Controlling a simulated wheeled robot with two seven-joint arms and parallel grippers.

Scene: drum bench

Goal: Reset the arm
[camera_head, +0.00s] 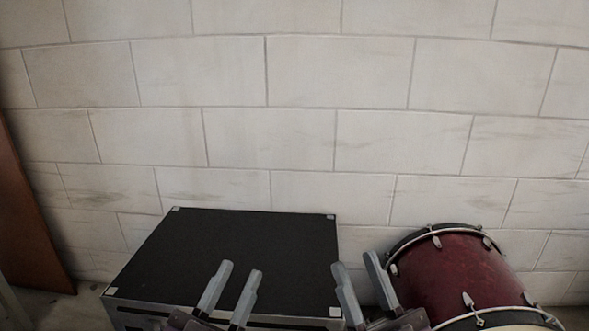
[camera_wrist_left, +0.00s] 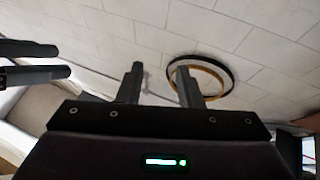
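My left gripper (camera_head: 241,270) is at the bottom of the head view, in front of the black case's top. Its two grey fingers are apart with nothing between them. In the left wrist view the same fingers (camera_wrist_left: 159,72) stand apart and empty. My right gripper (camera_head: 356,260) is further right, between the case and the red drum in the picture. Its fingers are also apart and empty. Both arms are mostly cut off by the bottom edge.
A black case (camera_head: 240,245) with metal corners stands below a pale block wall (camera_head: 300,75). A dark red drum (camera_head: 460,272) lies at the right. A brown panel (camera_head: 28,220) leans at the left. A dark and gold ring (camera_wrist_left: 228,72) shows in the left wrist view.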

